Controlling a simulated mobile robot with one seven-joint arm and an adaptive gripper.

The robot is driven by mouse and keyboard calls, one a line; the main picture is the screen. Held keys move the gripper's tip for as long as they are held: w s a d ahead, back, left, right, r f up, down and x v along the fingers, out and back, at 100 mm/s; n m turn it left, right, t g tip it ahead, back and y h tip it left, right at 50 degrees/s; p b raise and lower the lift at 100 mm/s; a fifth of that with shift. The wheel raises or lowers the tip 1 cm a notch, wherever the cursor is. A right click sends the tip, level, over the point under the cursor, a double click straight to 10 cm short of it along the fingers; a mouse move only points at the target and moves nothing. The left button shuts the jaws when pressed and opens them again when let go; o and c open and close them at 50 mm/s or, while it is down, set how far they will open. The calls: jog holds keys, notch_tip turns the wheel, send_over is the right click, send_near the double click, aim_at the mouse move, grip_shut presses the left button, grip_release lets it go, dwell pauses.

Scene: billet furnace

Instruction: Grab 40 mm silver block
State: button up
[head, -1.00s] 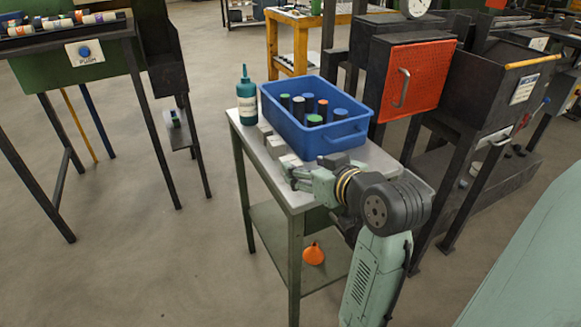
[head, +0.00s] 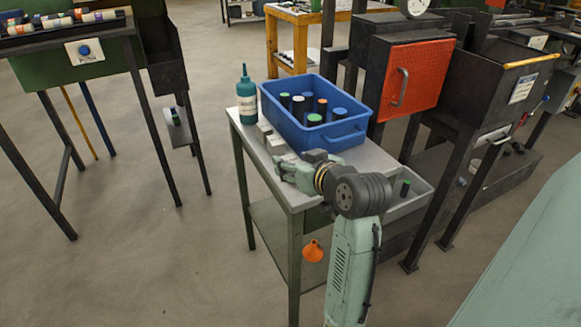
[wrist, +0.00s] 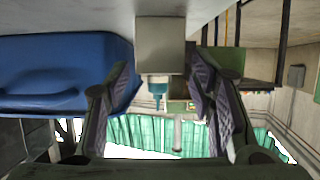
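Silver-grey blocks stand in a row on the small table's left side, by the blue bin. In the head view I see a far one (head: 264,131) and a nearer one (head: 277,145); the nearest spot of the row is covered by my gripper (head: 288,168). In the wrist view, which appears upside down, one grey block (wrist: 160,45) is centred between the spread fingers of my gripper (wrist: 160,82). Gaps show on both sides of it, so the fingers are open and not clamped. I cannot tell the blocks' sizes in millimetres.
The blue bin (head: 345,139) with several dark, colour-capped cylinders stands close to the blocks. A teal bottle (head: 246,97) stands at the table's far left corner. The bin wall also shows at left in the wrist view (wrist: 60,70). An orange funnel (head: 313,251) is below.

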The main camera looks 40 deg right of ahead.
jog(key=c, duration=1.1)
jog(key=shift+r, duration=0.2)
